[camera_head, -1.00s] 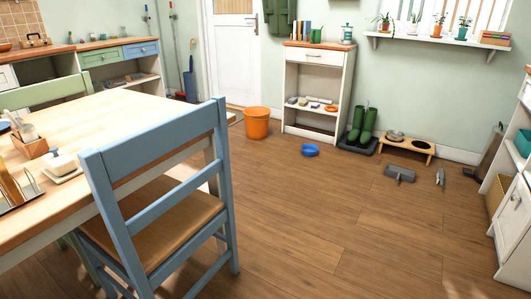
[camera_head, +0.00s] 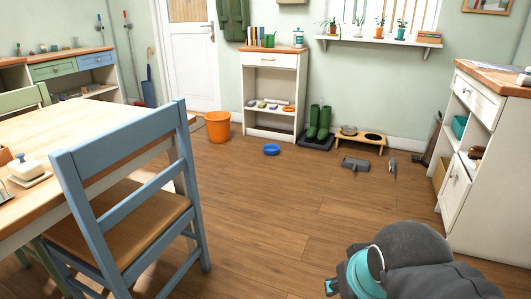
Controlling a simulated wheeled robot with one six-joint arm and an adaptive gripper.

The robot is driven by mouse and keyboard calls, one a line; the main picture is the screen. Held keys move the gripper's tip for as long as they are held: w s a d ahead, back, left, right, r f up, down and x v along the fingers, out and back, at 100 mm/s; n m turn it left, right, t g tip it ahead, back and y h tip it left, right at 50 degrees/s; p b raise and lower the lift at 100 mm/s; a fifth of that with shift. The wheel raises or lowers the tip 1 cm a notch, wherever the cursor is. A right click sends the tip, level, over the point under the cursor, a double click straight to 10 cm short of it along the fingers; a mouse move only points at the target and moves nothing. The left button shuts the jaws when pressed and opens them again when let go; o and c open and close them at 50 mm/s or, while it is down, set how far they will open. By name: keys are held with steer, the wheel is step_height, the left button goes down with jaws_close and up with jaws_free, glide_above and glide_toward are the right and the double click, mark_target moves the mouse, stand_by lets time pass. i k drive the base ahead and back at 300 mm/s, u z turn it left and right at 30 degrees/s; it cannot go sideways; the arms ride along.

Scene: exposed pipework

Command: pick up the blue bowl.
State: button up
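The blue bowl (camera_head: 271,150) sits on the wooden floor in the head view, in front of the white shelf unit and to the right of the orange bucket. It looks upright and small from here. Part of my arm shows at the bottom right of the head view, dark grey with a teal band. My gripper's fingers do not show, so its opening cannot be seen. The visible part of my arm is well apart from the bowl.
A blue chair (camera_head: 130,190) and a table (camera_head: 90,130) stand at the left. The orange bucket (camera_head: 217,128), white shelf unit (camera_head: 273,62), green boots (camera_head: 319,122) and wooden feeder stand (camera_head: 372,148) line the back. A white cabinet (camera_head: 478,125) is at right. The middle floor is clear.

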mark_target(270, 149)
steer(key=u, duration=0.15)
steer(key=i, duration=4.85)
steer(key=z, duration=2.75)
steer(key=k, duration=0.6)
steer(key=u, duration=1.75)
